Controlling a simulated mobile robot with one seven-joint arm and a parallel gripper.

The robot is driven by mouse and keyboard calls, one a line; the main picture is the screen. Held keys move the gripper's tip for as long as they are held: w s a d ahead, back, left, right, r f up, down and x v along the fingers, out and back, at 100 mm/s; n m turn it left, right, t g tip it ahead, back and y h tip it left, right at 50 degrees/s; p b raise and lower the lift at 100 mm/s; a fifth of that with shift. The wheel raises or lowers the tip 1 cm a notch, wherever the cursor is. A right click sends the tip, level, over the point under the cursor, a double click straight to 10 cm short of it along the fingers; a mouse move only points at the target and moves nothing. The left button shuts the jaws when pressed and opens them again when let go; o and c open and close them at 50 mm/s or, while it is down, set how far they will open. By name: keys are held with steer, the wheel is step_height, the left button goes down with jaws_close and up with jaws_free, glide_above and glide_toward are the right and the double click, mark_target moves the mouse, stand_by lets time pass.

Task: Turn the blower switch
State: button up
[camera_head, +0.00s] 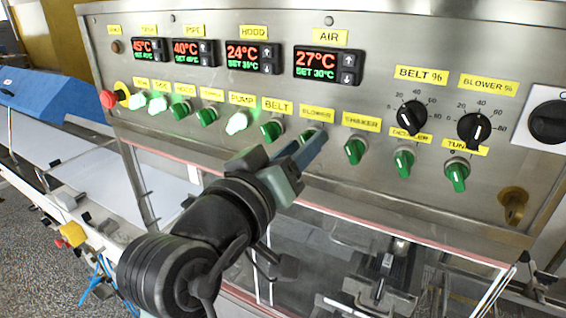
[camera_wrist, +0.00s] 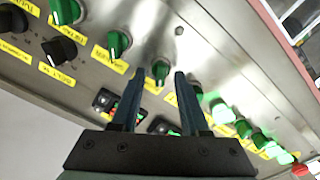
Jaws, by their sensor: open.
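The blower switch is a dark green, unlit rotary knob under the yellow BLOWER label (camera_head: 317,114). In the head view my gripper (camera_head: 319,138) reaches up to it from below left, and its fingers cover most of the knob. In the wrist view the blower switch (camera_wrist: 160,71) shows between the two fingertips of my gripper (camera_wrist: 159,77). The fingers are open, one on each side of the knob, with a visible gap around it. I cannot tell how far the tips are from the panel.
The belt switch (camera_head: 272,130) and shaker switch (camera_head: 355,150) flank it closely. The pump switch (camera_head: 237,122) is lit green. Temperature displays (camera_head: 329,65) sit above, and black dials (camera_head: 474,129) and a red emergency stop (camera_head: 108,98) are at the sides. A clear cover (camera_head: 330,240) lies below.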

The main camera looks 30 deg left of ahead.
steer(key=s+b, duration=0.4)
steer(key=s, duration=0.8)
steer(key=shift+s+a+b, duration=0.2)
steer(key=shift+s+b, duration=0.05)
steer(key=shift+b, duration=0.05)
steer(key=w+d+r+m+t+b, duration=0.35)
steer(key=w+d+r, duration=0.2)
steer(key=d, duration=0.25)
steer(key=s+d+r+m+t, duration=0.2)
steer(key=s+d+r+t, duration=0.2)
steer(key=d, duration=0.5)
step_height(320, 180, up, 4)
steer(key=shift+s+f+t+y, duration=0.15)
steer(key=shift+f+t+y, duration=0.15)
steer(key=shift+t, duration=0.65)
